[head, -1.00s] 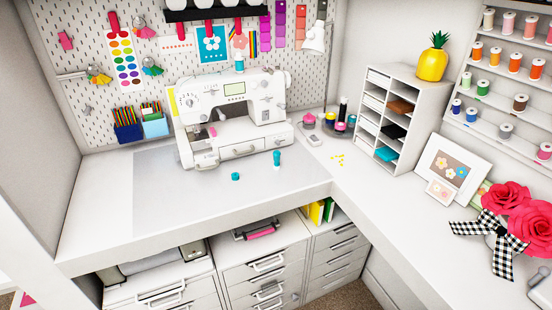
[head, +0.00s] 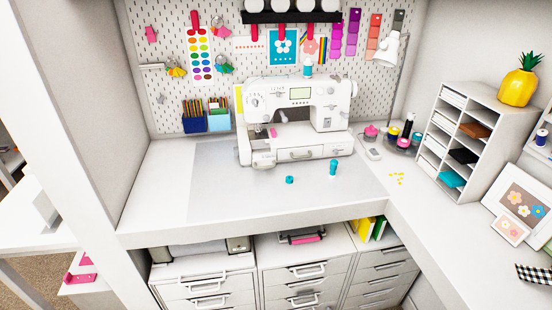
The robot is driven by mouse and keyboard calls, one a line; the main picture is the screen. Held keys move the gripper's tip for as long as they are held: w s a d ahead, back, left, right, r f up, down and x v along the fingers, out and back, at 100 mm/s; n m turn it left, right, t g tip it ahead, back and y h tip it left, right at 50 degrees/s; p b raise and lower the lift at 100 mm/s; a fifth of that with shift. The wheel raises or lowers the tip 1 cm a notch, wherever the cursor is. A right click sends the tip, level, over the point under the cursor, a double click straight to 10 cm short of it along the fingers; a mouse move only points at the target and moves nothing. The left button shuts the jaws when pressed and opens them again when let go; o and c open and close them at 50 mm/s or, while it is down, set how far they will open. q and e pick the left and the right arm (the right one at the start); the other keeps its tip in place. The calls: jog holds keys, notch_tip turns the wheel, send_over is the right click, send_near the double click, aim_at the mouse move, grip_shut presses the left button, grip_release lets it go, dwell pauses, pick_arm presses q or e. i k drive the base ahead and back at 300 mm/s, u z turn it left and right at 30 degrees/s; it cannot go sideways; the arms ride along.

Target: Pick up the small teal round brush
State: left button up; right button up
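Two small teal objects are on the white desk in front of the sewing machine. One is a short, round teal piece (head: 289,180) on the grey mat. The other is a taller, upright teal piece (head: 333,167) to its right, near the mat's right side. Both are too small to tell which is the round brush. Neither of my grippers is in view.
A white sewing machine (head: 295,115) stands just behind the teal pieces. The grey mat (head: 215,185) is mostly bare. A white shelf unit (head: 455,140) and framed flower pictures (head: 520,205) stand to the right. Drawers (head: 305,270) are below the desk.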

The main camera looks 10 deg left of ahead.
aim_at(334, 163)
jog(key=u, duration=1.15)
jog(key=i, duration=0.8)
jog(key=z, duration=0.45)
